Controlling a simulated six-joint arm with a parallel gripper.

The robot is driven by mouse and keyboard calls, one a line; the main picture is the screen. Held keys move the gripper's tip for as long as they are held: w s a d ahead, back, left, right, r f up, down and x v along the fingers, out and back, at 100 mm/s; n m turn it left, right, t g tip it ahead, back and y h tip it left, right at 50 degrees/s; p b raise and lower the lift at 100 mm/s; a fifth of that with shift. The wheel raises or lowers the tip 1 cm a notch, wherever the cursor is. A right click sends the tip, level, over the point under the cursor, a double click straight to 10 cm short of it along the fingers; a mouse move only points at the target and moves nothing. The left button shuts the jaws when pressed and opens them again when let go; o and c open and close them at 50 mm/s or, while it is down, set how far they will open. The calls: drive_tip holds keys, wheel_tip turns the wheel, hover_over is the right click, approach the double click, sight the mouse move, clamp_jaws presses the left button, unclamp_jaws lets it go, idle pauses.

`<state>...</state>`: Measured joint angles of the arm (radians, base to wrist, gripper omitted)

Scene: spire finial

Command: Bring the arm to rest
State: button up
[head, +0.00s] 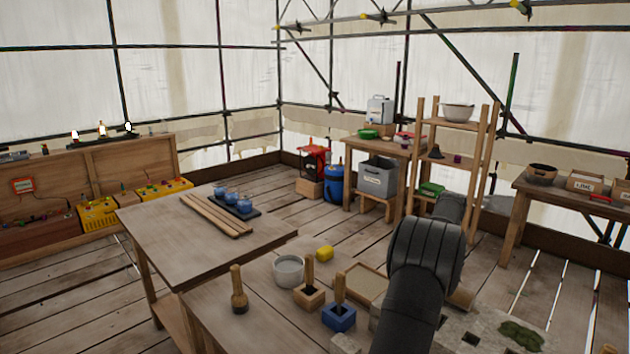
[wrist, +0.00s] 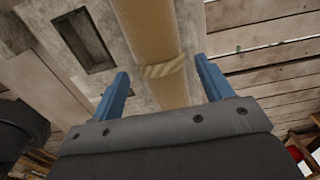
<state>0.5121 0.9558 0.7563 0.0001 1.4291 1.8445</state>
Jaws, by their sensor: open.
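In the wrist view my gripper (wrist: 164,72) shows two blue fingers, spread wide apart. A tan upright or beam (wrist: 148,28) with a paler band lies between and beyond the fingers. A gap shows on each side of it, and I cannot tell how far off it is. In the head view my dark arm (head: 425,265) reaches over the right part of the near bench. My gripper is not visible there.
A shelf rack (head: 480,150) stands behind my arm. Open floor lies beyond the left table (head: 180,250).

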drive_tip(key=shift+f, duration=0.6)
wheel_tip(320, 180, down, 3)
drive_tip(key=shift+r, duration=0.1)
wheel_tip(320, 180, up, 12)
wheel_tip(320, 180, down, 11)
drive_tip(key=shift+f, duration=0.2)
wheel_tip(320, 180, up, 4)
drive_tip(key=shift+f, duration=0.1)
drive_tip(key=s+d+r, duration=0.6)
drive_tip(key=s+r, duration=0.1)
drive_tip(key=s, duration=0.4)
drive_tip(key=s+a+f, duration=0.3)
drive_tip(key=s+a, duration=0.1)
drive_tip(key=s, duration=0.6)
drive_tip(key=s+a+f, duration=0.4)
drive_tip(key=s+a, duration=0.1)
drive_tip(key=s, duration=0.5)
drive_tip(key=s+a+f+m, duration=0.1)
drive_tip(key=s+a+f, duration=0.2)
drive_tip(key=s, duration=0.7)
drive_tip(key=shift+a+f, duration=0.15)
drive_tip(key=shift+a, duration=0.65)
